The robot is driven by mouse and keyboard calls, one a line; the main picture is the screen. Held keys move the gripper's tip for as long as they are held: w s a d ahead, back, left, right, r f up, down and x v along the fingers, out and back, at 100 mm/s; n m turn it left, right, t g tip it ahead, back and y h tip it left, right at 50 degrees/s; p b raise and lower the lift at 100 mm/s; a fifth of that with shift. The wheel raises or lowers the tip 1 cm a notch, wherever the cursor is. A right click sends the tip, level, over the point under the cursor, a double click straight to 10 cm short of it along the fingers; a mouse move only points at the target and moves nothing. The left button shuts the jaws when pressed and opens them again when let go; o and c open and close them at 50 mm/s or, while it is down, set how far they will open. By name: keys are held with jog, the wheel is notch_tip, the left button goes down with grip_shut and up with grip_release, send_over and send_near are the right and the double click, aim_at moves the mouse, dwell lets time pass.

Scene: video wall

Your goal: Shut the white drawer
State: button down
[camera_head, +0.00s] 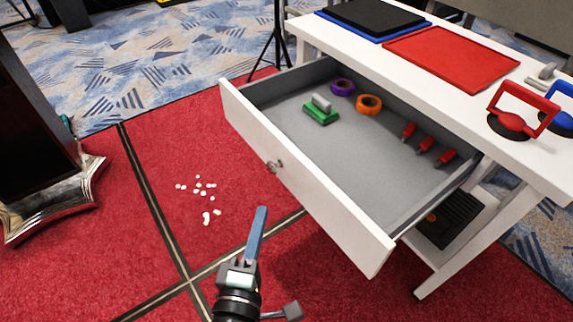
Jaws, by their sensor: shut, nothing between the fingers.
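The white drawer (312,188) is pulled well out of the white table (470,101). Its front panel faces left and has a small round metal handle (274,167). Inside lie purple tape (343,87), orange tape (369,104), a green block with a grey top (321,112) and several red-handled items (424,145). My gripper (262,210) is shut and empty. In the picture it shows below the handle, in front of the drawer's front panel, with a visible gap between them.
The tabletop holds a red tray (452,58), a black pad (372,17) and red and blue suction lifters (521,110). A black tripod (278,38) stands behind the drawer. White pebbles (207,217) lie on the red carpet. A dark stand (35,130) is at left.

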send_near(291, 161)
jog(key=w+a, duration=0.2)
jog(key=w, duration=0.2)
jog(key=shift+w+d+p, duration=0.3)
jog(key=shift+w+d, duration=0.2)
jog(key=shift+d, duration=0.2)
jog(key=shift+w+d+p, duration=0.25)
jog(key=shift+w+d, duration=0.25)
jog(key=shift+d, duration=0.2)
